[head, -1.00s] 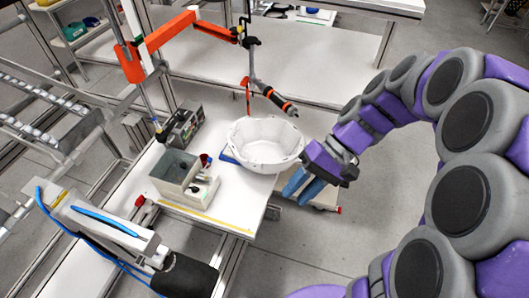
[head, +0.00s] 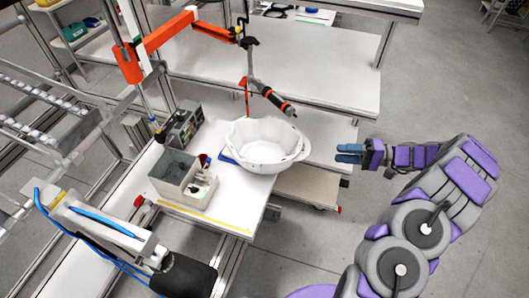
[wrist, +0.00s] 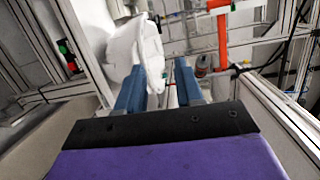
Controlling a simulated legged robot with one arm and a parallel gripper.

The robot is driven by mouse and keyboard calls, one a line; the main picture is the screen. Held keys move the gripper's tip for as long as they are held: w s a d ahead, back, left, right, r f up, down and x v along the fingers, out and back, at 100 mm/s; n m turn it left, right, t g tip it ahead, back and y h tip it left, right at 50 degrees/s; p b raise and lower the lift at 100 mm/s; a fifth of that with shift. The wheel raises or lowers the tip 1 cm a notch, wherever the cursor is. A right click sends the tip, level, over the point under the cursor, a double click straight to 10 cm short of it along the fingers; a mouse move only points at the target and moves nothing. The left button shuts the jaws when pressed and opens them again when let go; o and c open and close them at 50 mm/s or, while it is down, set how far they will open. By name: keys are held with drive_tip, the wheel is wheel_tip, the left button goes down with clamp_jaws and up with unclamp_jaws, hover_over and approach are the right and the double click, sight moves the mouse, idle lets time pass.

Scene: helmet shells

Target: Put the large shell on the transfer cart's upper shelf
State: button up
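The large shell (head: 262,153) is a white, bowl-like helmet shell. It sits open side up at the right end of the white workbench (head: 235,205), near its edge. My gripper (head: 349,153) is to the right of the shell, apart from it, with its blue fingers pointing left toward it. In the wrist view the two fingers (wrist: 158,88) stand apart with nothing held between them. The shell (wrist: 122,48) shows there beyond and behind the left finger. A low beige platform (head: 308,186), perhaps the transfer cart, stands right of the bench; I cannot tell its shelves apart.
A grey bin (head: 175,168) and a small device (head: 182,122) stand on the bench left of the shell. A tool (head: 272,97) hangs from an orange arm (head: 180,35) just above and behind the shell. Floor at the right is clear.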

drive_tip(key=d+f+m+t, duration=0.1)
drive_tip(key=d+f+t, duration=0.2)
drive_tip(key=d+f, duration=0.35)
drive_tip(key=w+b+x, duration=0.1)
drive_tip(key=b+x, duration=0.2)
drive_tip(key=x, duration=1.3)
drive_tip(key=shift+a+f, duration=0.1)
drive_tip(key=shift+a, duration=0.05)
drive_tip(key=shift+c, duration=0.3)
clamp_jaws()
idle(0.5)
